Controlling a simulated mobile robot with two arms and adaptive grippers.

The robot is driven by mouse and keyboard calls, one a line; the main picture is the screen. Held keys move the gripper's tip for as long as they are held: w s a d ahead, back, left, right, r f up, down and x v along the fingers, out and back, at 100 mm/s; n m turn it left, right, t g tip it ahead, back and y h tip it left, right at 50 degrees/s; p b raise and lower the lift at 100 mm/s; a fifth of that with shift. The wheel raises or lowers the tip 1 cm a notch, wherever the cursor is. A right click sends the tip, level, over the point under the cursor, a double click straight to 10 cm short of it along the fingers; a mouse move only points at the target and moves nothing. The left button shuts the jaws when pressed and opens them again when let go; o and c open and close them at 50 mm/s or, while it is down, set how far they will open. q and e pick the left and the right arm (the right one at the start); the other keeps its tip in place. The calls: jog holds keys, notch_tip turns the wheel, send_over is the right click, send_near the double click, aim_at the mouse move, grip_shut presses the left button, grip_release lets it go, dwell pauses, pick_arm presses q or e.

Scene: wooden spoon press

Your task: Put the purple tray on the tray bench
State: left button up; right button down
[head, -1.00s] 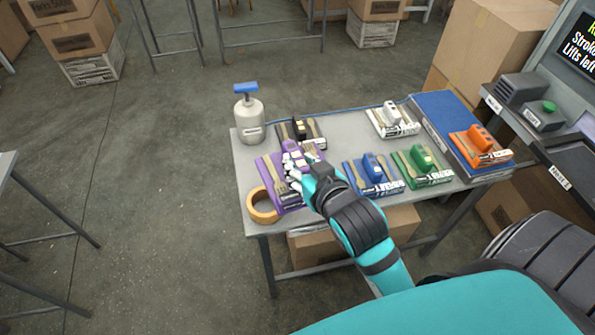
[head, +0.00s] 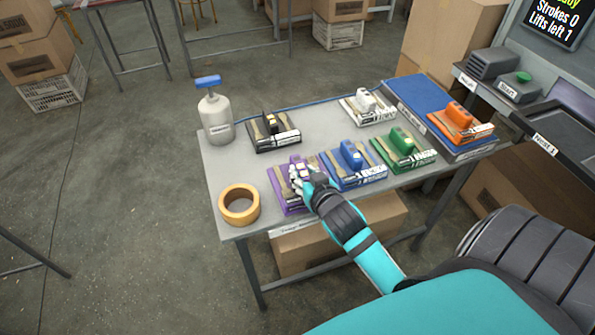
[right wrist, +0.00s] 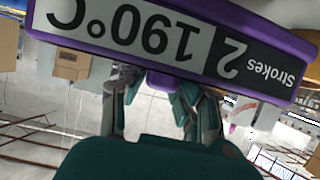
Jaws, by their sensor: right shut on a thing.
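The purple tray (head: 287,207) holds wooden spoons and has a purple handle block. It is at the front left of the grey bench (head: 222,165), between the tape roll and the blue tray. It looks level and at or just above the bench top; I cannot tell if it touches. My right gripper (head: 303,178) is shut on its handle from above, hiding part of it. In the right wrist view the tray's label side (right wrist: 170,35) reads 190°C and 2 Strokes, upside down, beyond my fingers (right wrist: 150,88). My left gripper is not in view.
A blue tray (head: 357,179) stands close on the right, then a green tray (head: 408,155). A black tray (head: 273,138), a white tray (head: 366,110) and a pump bottle (head: 216,122) are behind. A tape roll (head: 226,208) is close on the left. An orange tray (head: 472,133) is at right.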

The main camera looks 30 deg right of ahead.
aim_at(301, 167)
jog(key=w, duration=0.3)
jog(key=shift+d+f, duration=0.1)
jog(key=shift+d, duration=0.15)
jog(key=shift+w+d, duration=0.1)
jog(key=shift+w, duration=0.1)
jog(key=f, duration=0.3)
jog(key=shift+w, duration=0.4)
jog(key=shift+f, duration=0.25)
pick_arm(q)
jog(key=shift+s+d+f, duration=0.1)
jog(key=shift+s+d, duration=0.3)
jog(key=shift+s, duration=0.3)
pick_arm(e)
jog(key=shift+f, duration=0.15)
jog(key=c, duration=1)
grip_release()
jog(key=shift+f, duration=0.1)
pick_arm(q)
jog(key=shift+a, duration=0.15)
